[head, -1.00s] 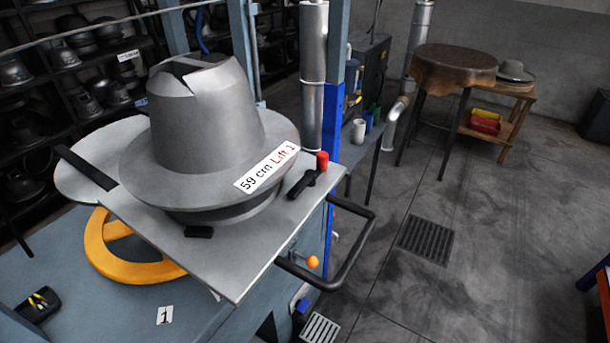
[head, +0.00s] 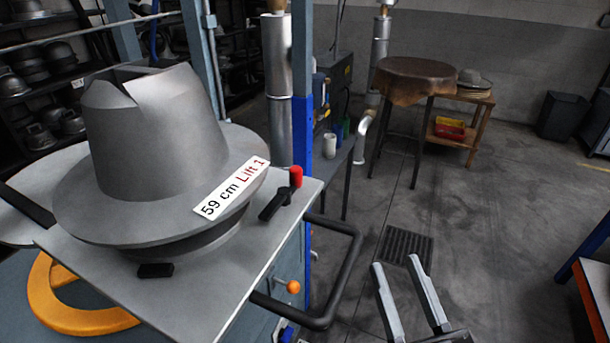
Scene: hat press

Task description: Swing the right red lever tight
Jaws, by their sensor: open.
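The right red lever is a short black arm with a red knob (head: 296,176) on the right side of the grey press plate (head: 240,252). Its black arm (head: 273,204) points down and left from the knob. A grey metal hat form (head: 160,135) labelled "59 cm Lift 1" stands on the plate, left of the lever. My gripper (head: 396,264) is at the lower right, over the floor. Its two fingers are apart with nothing between them. It is well right of the lever and apart from it.
A black bar handle (head: 345,270) juts from the plate's right side, between my gripper and the lever. An orange knob (head: 293,287) sits below the plate edge. A yellow wheel (head: 75,315) is at the lower left. A blue post (head: 301,150) stands behind the lever. The floor at right is open.

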